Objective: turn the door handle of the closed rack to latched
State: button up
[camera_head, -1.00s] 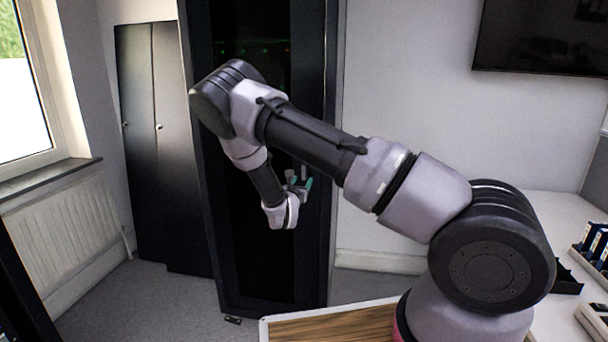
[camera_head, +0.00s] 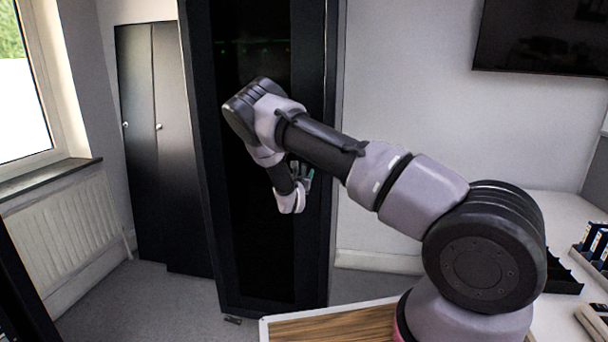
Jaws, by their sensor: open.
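The tall black rack (camera_head: 262,270) stands in the middle with its dark door closed. Small green lights show faintly through the upper door. My gripper (camera_head: 301,172) is at the right side of the door, about halfway up, with its teal fingertips pointing up and away from me. The fingers are open. The door handle cannot be made out; my gripper and arm cover that part of the door, so I cannot tell its position or whether the fingers touch it.
A dark two-door cabinet (camera_head: 158,150) stands left of the rack, near a radiator (camera_head: 68,232) and window. A wood-topped surface (camera_head: 330,326) lies in front. A white desk (camera_head: 560,215) with binders (camera_head: 592,245) is at the right.

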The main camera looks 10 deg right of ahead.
grip_shut()
jog(key=shift+n, duration=0.4)
jog(key=n, duration=0.3)
jog(key=shift+n, duration=0.3)
jog(key=n, duration=0.4)
jog(key=shift+n, duration=0.3)
jog(key=n, duration=0.4)
jog(key=shift+n, duration=2.5)
